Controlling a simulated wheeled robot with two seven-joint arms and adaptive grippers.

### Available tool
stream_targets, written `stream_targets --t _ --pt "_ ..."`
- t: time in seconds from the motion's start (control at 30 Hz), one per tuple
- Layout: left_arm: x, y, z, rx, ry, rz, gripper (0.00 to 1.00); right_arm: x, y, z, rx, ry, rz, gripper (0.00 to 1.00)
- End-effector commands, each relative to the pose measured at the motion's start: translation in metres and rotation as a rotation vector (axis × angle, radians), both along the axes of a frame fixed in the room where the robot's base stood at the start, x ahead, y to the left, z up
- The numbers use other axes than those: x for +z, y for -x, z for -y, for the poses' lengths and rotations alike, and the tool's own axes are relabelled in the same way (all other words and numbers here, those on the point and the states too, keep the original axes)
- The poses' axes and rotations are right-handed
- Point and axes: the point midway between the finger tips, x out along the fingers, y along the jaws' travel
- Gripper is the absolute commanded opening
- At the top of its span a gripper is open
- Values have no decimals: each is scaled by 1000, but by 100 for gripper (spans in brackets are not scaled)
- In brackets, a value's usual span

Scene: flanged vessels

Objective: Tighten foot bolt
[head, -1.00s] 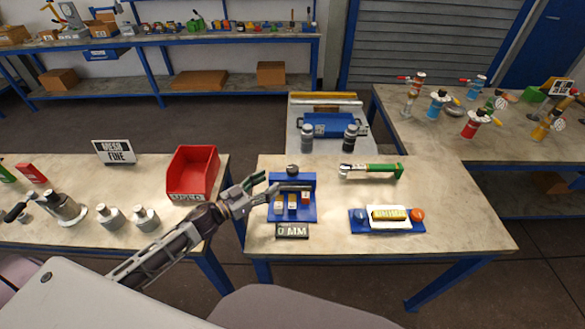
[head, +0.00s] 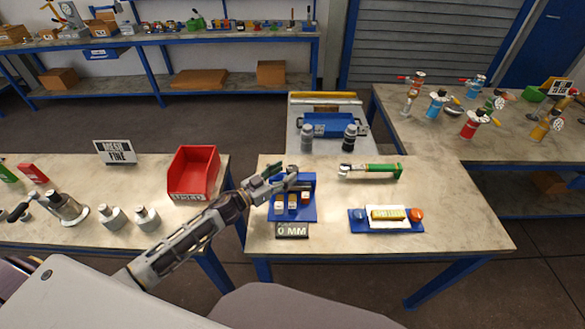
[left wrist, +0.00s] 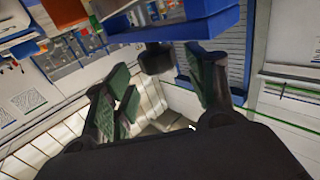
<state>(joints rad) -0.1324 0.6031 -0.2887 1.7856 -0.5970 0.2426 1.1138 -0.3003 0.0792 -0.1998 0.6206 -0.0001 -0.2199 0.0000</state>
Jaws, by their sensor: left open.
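A blue stand (head: 306,211) with several small blocks and a dark cylindrical piece at its back stands on the middle table, behind a "0 MM" plate (head: 292,230). My left gripper (head: 281,178) is at the stand's back left corner, open, and hides part of it. In the left wrist view its green-padded fingers (left wrist: 165,88) are apart. A blue slab (left wrist: 185,27) crosses the top there, with a dark stub (left wrist: 155,59) under it, seen between the fingers. I cannot tell whether this stub is the foot bolt. No contact can be made out. My right gripper is not in view.
A green-handled tool (head: 370,171) lies behind right of the stand. A blue tray with a yellow block (head: 388,213) sits at the right. A red bin (head: 193,173) and flanged vessels (head: 66,207) are on the left table. The middle table's front right is clear.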

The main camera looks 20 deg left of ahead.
Motion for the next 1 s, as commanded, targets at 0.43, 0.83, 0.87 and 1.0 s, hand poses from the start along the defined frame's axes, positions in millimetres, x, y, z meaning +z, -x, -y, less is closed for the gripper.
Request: stream_targets --t 0.43,0.83,0.87,1.0 --pt "1 -28 19 0 1 1 57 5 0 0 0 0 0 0" --pt "0 -35 24 -1 0 0 57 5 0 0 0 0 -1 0" --pt "0 -35 24 -1 0 0 57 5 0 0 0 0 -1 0" --pt "0 -35 24 -1 0 0 54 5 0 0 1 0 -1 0"
